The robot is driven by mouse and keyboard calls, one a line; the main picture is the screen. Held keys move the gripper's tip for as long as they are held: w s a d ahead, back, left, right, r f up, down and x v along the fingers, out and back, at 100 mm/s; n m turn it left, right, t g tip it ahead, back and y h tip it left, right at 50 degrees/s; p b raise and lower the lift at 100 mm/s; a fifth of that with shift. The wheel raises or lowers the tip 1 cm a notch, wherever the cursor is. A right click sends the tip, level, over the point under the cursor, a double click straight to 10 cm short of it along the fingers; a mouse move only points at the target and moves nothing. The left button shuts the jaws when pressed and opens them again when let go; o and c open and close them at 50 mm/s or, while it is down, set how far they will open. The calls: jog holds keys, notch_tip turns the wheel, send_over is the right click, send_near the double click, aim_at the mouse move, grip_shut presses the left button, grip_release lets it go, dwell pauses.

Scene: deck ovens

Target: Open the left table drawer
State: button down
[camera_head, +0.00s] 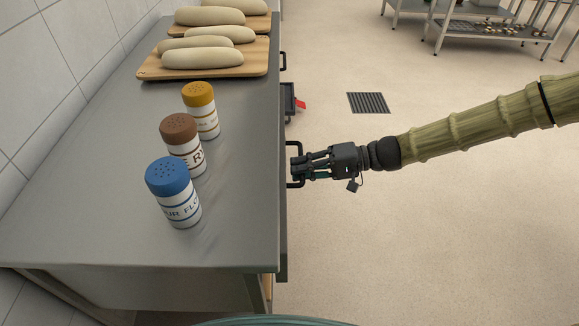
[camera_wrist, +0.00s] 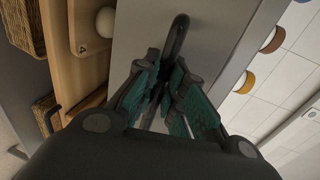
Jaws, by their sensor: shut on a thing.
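The table (camera_head: 235,235) runs along the left of the head view. Two black handles show on its right side: a far one (camera_head: 284,61) and a near one (camera_head: 291,150). My gripper (camera_head: 297,168) is at the near handle, its fingers closed around the bar. In the wrist view, the dark handle (camera_wrist: 178,35) passes between the fingertips of my gripper (camera_wrist: 165,82), against the grey drawer front (camera_wrist: 138,35). The drawer front looks about flush with the table edge; I cannot tell whether any gap is open. Part of the handle is hidden by the fingers.
Blue- (camera_head: 167,177), brown- (camera_head: 179,129) and yellow-capped (camera_head: 198,95) shakers stand on the tabletop. Boards (camera_head: 150,72) with dough loaves lie farther back. A tiled wall (camera_head: 60,70) borders the table.

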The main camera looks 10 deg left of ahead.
jog(key=f+v, duration=0.2)
jog(key=v, duration=1)
jog(key=d+f+p+v, duration=0.1)
jog(key=f+v, duration=0.2)
jog(key=v, duration=1)
jog(key=shift+w+d, duration=0.1)
jog(key=shift+d, duration=0.05)
jog(key=c, duration=1.5)
grip_release()
jog(key=v, duration=1.2)
jog(key=shift+w, duration=0.1)
